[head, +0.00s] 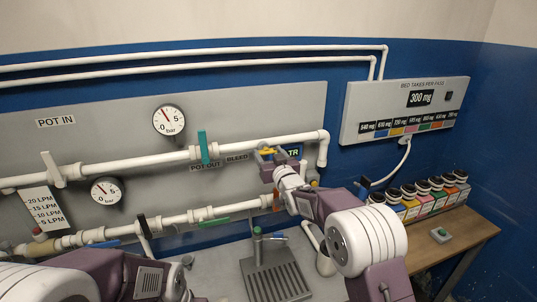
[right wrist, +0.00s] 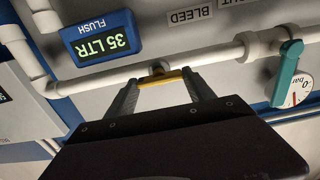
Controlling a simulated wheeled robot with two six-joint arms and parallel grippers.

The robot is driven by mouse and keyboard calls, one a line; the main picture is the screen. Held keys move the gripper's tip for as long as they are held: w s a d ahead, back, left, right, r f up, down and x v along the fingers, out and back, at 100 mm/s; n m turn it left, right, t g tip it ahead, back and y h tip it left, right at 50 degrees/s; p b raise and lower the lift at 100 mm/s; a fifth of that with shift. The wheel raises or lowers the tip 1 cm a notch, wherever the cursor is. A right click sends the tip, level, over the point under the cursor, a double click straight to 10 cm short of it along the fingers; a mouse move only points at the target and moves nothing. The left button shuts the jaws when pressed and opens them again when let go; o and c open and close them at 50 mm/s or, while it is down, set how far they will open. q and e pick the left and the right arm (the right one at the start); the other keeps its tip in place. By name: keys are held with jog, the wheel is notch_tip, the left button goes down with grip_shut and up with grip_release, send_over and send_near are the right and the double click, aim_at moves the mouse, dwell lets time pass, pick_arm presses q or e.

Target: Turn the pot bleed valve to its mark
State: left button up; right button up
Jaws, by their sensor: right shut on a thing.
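The pot bleed valve has a small yellow handle (head: 267,151) on the upper white pipe, near its right end and right of the BLEED label. My right gripper (head: 265,155) is shut on this handle. In the right wrist view the yellow handle (right wrist: 160,82) lies crosswise between the two grey fingertips (right wrist: 159,84), below the pipe. The valve's mark cannot be made out in either view. My left arm comes in at the lower left of the head view, and its gripper does not show.
A teal-handled valve (head: 204,147) sits left on the same pipe. A lower pipe (head: 180,218) carries a green handle. A drain tray (head: 250,268) and tap stand below. Several coloured bottles (head: 412,203) line the right bench.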

jog(key=n+b, duration=0.6)
jog(key=b, duration=0.1)
jog(key=n+b, duration=0.3)
jog(key=b, duration=0.1)
jog(key=shift+a+f, duration=0.1)
jog(key=shift+f, duration=0.15)
jog(key=n+b, duration=0.2)
jog(key=n, duration=0.2)
jog(key=shift+b, duration=0.4)
jog(key=shift+n+b, duration=0.5)
jog(key=shift+n, duration=0.7)
jog(key=shift+r+n+b, duration=0.1)
jog(key=shift+n+b, duration=0.25)
jog(key=shift+n, duration=0.95)
jog(key=o, duration=1.4)
jog(key=shift+a, duration=0.1)
